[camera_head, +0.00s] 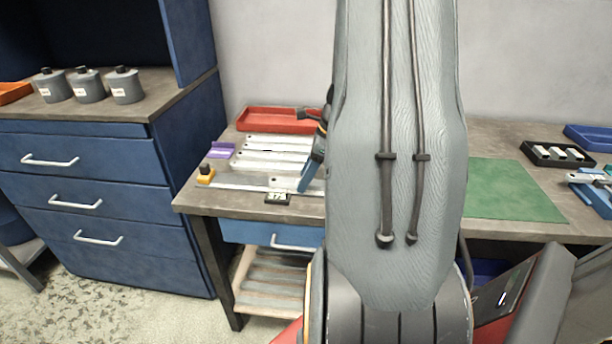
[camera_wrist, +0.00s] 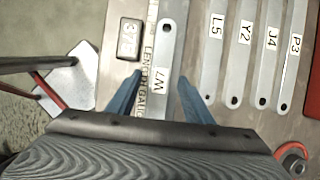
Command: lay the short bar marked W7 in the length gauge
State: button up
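The short bar marked W7 (camera_wrist: 166,62) is a grey flat strip with a hole at its far end and a white label, seen upside down in the wrist view. It lies lengthwise along the length gauge (camera_wrist: 149,52), beside or partly over its lettering; I cannot tell whether it is fully seated. The gauge runs along the table's front edge in the head view (camera_head: 228,186). My gripper (camera_wrist: 158,80) is open, its blue fingers on either side of the bar with gaps to it. In the head view my arm hides most of the gripper (camera_head: 310,175).
Bars marked L5 (camera_wrist: 213,60), Y2 (camera_wrist: 240,60), J4 (camera_wrist: 269,60) and P3 (camera_wrist: 293,60) lie in a row beside the gauge. A small dark block (camera_wrist: 131,39) sits at its front side. A red tray (camera_head: 272,118) stands behind. The green mat (camera_head: 512,192) is bare.

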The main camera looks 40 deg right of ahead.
jog(key=v, duration=0.7)
jog(key=shift+b, duration=0.35)
jog(key=shift+s+r, duration=0.15)
jog(key=shift+r, duration=0.2)
